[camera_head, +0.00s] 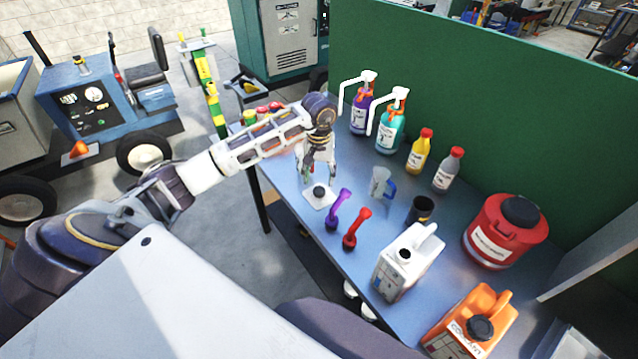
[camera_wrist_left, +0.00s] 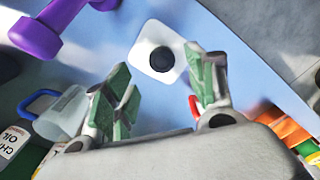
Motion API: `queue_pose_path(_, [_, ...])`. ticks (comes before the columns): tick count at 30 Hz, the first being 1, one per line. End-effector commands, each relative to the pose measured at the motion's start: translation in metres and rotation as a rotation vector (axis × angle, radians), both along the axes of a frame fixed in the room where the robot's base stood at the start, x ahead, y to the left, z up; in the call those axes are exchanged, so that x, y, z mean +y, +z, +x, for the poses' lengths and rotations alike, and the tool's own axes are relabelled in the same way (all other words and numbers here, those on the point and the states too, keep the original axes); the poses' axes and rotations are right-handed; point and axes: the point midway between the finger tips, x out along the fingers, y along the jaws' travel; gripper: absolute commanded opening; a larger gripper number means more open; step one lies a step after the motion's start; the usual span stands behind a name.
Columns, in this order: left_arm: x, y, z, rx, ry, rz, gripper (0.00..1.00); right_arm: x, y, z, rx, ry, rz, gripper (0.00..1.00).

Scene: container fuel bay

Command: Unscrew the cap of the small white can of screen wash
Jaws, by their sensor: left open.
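The white can (camera_head: 425,247) stands upright near the front edge of the table, with a handle on top. A small dark round spot shows at its neck; whether this is an open mouth or a cap, I cannot tell. My left gripper (camera_head: 318,172) is open and empty just above the cap, fingers apart (camera_wrist_left: 165,90). My right gripper is not in view.
A clear jug (camera_head: 379,183) and dark cup (camera_head: 420,210) stand behind. An orange can (camera_head: 468,325) and red drum (camera_head: 505,230) are to the right. Bottles line the green wall.

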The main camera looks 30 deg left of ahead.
Motion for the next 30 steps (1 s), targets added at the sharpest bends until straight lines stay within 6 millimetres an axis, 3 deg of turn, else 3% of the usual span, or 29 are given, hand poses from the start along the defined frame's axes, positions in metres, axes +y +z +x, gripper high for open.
queue_pose_path(15, [0.0, 0.046, 0.0, 0.0, -0.001, 0.001, 0.56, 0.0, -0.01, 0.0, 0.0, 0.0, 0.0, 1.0])
queue_pose_path(30, [0.0, 0.049, 0.0, 0.001, -0.001, 0.0, 0.56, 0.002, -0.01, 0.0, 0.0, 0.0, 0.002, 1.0])
